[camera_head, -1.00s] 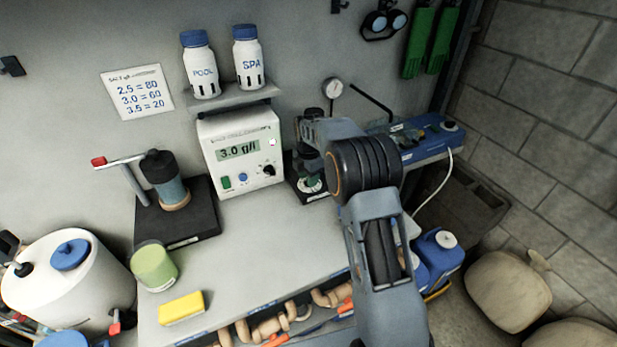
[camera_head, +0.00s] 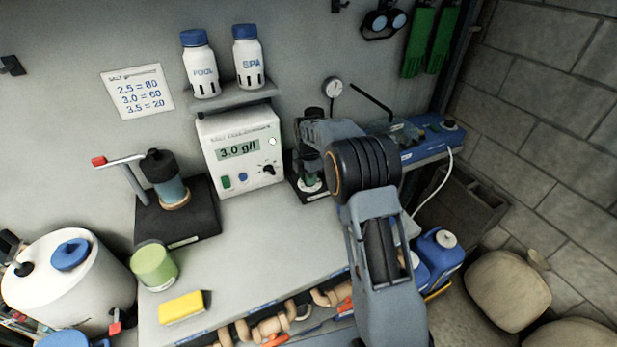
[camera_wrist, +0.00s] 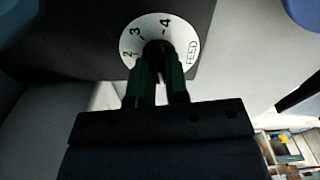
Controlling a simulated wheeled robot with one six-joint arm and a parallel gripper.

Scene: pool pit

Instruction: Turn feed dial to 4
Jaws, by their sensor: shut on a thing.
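The feed dial (camera_wrist: 187,38) shows in the wrist view as a white round face with the numbers 2, 3 and 4 and the word FEED. Its dark knob (camera_wrist: 157,47) is in the middle of the face. My gripper (camera_wrist: 158,72) is shut on the knob, with one green-dark finger on each side. The fingers and shadow hide much of the knob, so I cannot tell which number it points to. In the head view the white dial face (camera_head: 311,186) shows small on a black base, left of my arm, which hides most of the gripper.
A white control box (camera_head: 240,170) reading 3.0 g/l stands close left of the dial. A black stand with a blue cylinder (camera_head: 172,190), a green cup (camera_head: 154,265) and a yellow sponge (camera_head: 182,307) are farther left. The front middle of the bench is clear.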

